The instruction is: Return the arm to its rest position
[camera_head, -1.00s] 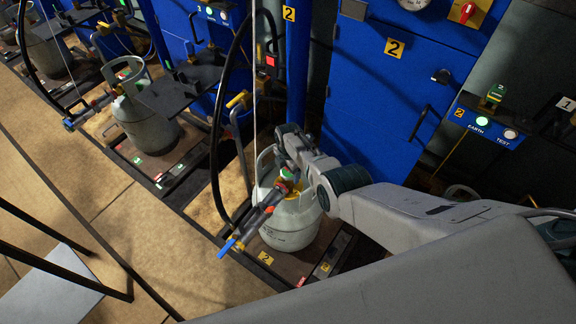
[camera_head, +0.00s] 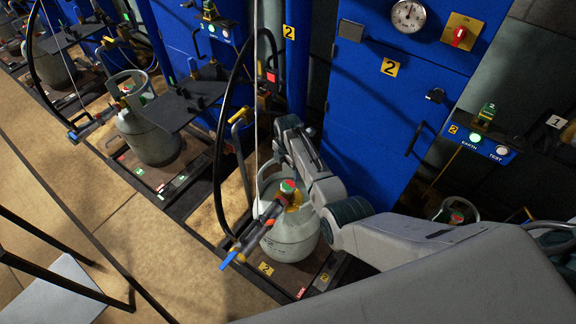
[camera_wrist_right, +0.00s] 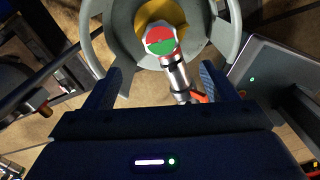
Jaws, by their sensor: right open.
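My right arm (camera_head: 330,195) reaches in from the right over a grey gas cylinder (camera_head: 290,243) on a scale. Its wrist is bent above the cylinder, and the fingertips are hard to make out in the head view. In the wrist view my right gripper (camera_wrist_right: 160,88) is open and empty, its two fingers spread. The red and green valve top (camera_wrist_right: 160,40) lies beyond the fingers, apart from them. A filling connector with a blue lever (camera_head: 230,258) is attached at the valve; it also shows in the wrist view. My left gripper is not in view.
A blue cabinet (camera_head: 385,120) with a gauge (camera_head: 408,15) and red switch stands behind the arm. A black hose (camera_head: 220,150) arcs left of the cylinder. Another cylinder (camera_head: 150,135) on a scale stands further left. The tan floor (camera_head: 130,230) is largely open.

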